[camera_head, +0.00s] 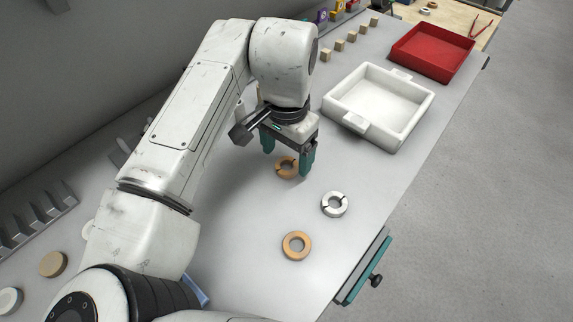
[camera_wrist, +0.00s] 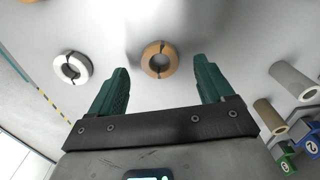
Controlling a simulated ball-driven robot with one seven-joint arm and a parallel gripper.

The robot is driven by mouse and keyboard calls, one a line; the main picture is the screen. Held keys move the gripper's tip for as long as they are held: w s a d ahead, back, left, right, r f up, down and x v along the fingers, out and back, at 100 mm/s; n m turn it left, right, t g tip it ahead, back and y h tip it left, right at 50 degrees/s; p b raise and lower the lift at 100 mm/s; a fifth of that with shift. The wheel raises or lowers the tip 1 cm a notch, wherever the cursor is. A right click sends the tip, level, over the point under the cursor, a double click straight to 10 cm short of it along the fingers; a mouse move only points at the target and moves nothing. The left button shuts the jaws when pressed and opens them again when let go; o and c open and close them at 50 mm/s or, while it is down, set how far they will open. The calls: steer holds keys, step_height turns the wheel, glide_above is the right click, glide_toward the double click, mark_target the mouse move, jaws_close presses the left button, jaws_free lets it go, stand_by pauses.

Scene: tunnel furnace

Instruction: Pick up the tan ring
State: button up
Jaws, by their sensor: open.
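A tan ring (camera_head: 286,176) with dark splits lies flat on the grey bench, below my gripper (camera_head: 287,162). In the wrist view the same tan ring (camera_wrist: 148,62) appears between the two green fingertips of my gripper (camera_wrist: 161,65), with space on both sides. My gripper is open, empty and pointing down; its height above the ring is hard to judge. A second, plain tan ring (camera_head: 296,257) lies nearer the front of the bench. A white split ring (camera_head: 334,215) lies between and to the right, and shows at left in the wrist view (camera_wrist: 60,70).
A white tray (camera_head: 421,112) and a red tray (camera_head: 468,48) stand at the back right. Small tan blocks (camera_head: 339,45) line the back. A grey cylinder (camera_wrist: 293,80) and tan cylinder (camera_wrist: 268,115) show right in the wrist view. The bench around the rings is clear.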

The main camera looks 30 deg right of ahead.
steer(key=shift+f, duration=1.25)
steer(key=shift+c, duration=0.5)
steer(key=c, duration=1)
